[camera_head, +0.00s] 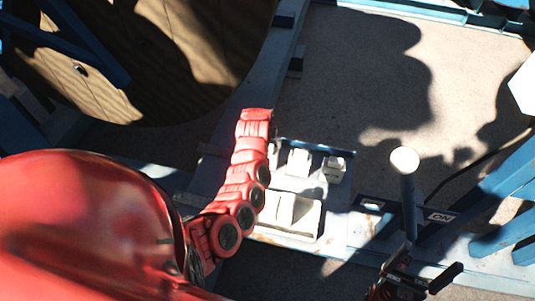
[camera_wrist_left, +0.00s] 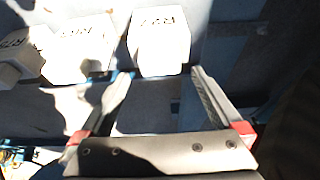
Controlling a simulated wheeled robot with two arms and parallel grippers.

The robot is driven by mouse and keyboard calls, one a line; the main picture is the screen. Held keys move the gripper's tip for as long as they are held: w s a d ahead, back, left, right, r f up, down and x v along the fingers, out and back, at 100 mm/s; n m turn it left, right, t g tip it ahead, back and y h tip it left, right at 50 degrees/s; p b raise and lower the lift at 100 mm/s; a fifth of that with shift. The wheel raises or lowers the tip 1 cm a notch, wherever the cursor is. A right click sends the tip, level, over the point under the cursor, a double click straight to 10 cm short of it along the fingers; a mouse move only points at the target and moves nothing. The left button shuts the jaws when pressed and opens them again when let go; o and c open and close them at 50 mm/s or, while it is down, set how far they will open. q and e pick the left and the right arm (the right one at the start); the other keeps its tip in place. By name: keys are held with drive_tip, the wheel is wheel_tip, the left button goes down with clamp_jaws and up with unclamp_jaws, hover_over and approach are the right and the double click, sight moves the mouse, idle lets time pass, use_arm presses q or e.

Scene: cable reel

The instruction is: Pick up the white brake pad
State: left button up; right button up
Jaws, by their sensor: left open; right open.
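Several white blocks, which look like brake pads, lie on the blue-grey frame. In the head view two small ones, a left one (camera_head: 298,162) and a right one (camera_head: 334,169), sit above a larger white piece (camera_head: 290,215). In the left wrist view, a marked white block (camera_wrist_left: 160,42) lies just beyond the fingertips of my left gripper (camera_wrist_left: 160,73), which is open with nothing held. Two more white blocks, a middle one (camera_wrist_left: 82,48) and a far left one (camera_wrist_left: 20,52), are beside it. My right gripper (camera_head: 432,262) is open at the lower right of the head view.
A lever with a pale round knob (camera_head: 405,160) stands upright near my right gripper, beside an "ON" label (camera_head: 441,216). A large wooden reel (camera_head: 170,50) fills the upper left. Blue beams (camera_head: 505,190) stand at the right. Bare floor (camera_head: 340,60) lies beyond.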

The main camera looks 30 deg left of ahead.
use_arm(q)
drive_tip(key=shift+w+a+f, duration=0.1)
drive_tip(key=shift+a+f, duration=0.05)
drive_tip(key=shift+f, duration=0.1)
drive_tip(key=shift+p+x, duration=0.35)
drive_tip(key=shift+x, duration=0.85)
clamp_jaws()
